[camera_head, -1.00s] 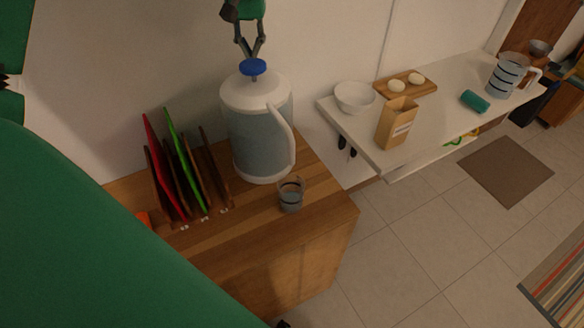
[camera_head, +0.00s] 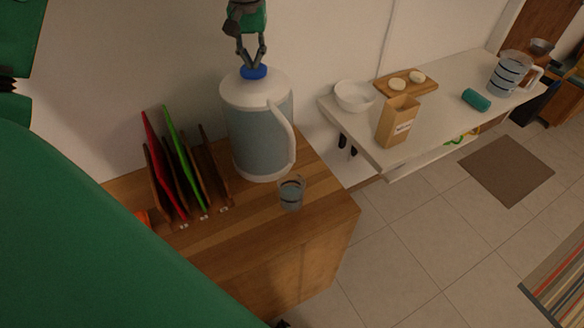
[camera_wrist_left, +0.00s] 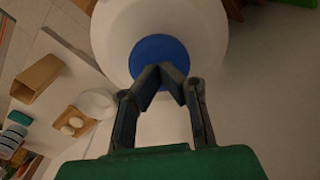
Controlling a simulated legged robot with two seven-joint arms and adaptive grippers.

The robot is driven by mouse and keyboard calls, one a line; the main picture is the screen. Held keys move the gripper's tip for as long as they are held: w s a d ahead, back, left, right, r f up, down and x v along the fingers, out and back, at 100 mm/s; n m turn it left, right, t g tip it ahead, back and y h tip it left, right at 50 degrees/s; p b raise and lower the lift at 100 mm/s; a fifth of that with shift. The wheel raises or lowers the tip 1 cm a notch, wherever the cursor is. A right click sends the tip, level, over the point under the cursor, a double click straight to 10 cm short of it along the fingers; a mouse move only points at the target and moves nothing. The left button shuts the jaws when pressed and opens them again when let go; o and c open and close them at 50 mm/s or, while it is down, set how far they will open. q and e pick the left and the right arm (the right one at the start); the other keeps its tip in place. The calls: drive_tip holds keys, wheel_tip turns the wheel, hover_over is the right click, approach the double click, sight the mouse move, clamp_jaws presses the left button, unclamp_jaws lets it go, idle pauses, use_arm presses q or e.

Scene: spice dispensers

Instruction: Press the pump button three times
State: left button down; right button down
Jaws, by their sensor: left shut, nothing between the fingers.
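The pump dispenser (camera_head: 258,125) is a large white-topped jug with a grey-blue body and a white handle, upright on the wooden counter. Its round blue pump button (camera_head: 254,73) is on top, and it also shows in the left wrist view (camera_wrist_left: 150,50). My left gripper (camera_head: 251,65) is shut and empty, pointing down, with its fingertips at the button and appearing to touch it. In the left wrist view its fingertips (camera_wrist_left: 160,68) overlap the button. A small clear measuring cup (camera_head: 291,194) stands in front of the dispenser. My right gripper is not in view.
A rack with red, green and brown boards (camera_head: 180,170) stands left of the dispenser. A white shelf (camera_head: 440,115) at the right holds a white bowl (camera_head: 354,96), a paper bag (camera_head: 397,121), a board with two pale round items and a jug (camera_head: 509,74).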

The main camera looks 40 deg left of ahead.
use_arm(q)
drive_tip(key=shift+f, duration=0.3)
drive_tip(key=shift+r, duration=0.15)
drive_tip(key=shift+r+p, duration=0.5)
drive_tip(key=shift+r, duration=1.6)
drive_tip(key=shift+f, duration=0.1)
